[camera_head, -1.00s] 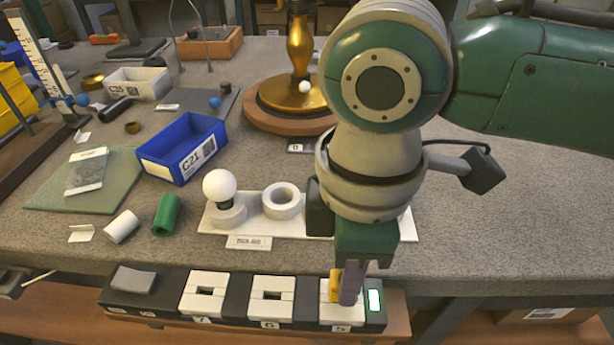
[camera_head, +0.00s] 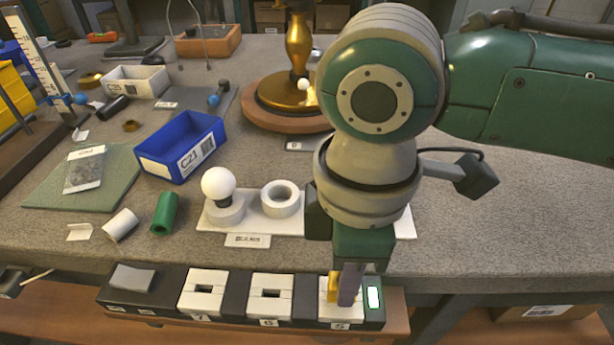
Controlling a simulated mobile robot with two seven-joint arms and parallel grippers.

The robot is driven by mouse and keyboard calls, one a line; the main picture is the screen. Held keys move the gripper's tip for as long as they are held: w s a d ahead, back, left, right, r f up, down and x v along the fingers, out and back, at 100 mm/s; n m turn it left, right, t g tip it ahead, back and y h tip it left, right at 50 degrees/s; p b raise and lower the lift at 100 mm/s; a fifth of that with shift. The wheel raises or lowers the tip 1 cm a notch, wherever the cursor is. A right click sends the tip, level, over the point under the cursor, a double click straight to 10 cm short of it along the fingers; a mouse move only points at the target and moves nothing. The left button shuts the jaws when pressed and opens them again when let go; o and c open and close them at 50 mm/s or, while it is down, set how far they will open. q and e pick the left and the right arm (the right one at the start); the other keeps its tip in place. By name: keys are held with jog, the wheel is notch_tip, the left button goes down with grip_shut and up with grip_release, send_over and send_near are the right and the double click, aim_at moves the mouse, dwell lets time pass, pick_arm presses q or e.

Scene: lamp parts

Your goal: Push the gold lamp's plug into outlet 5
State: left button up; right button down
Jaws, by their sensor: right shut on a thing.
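The gold lamp (camera_head: 298,60) stands on a round wooden base at the back of the table, partly hidden by my right arm. Outlet 5 (camera_head: 339,311) is the right-hand white socket on the dark power strip (camera_head: 236,307) along the table's front edge. My right gripper (camera_head: 346,285) points down at outlet 5, shut on a small yellow piece (camera_head: 333,288), apparently the plug. The plug's lower end is at the outlet's face; the fingers hide how deep it sits. My left gripper is not in view.
Outlets 7 (camera_head: 203,292) and 6 (camera_head: 270,295) are uncovered. A lit green-edged switch (camera_head: 374,298) is right of outlet 5. A white tray with a bulb (camera_head: 218,184) and ring (camera_head: 280,199) lies behind. A blue bin (camera_head: 182,147) stands left. The table's right side is clear.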

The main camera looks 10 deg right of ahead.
jog(key=shift+f, duration=0.3)
jog(key=shift+f, duration=0.15)
dwell(0.6)
jog(key=c, duration=0.6)
grip_release()
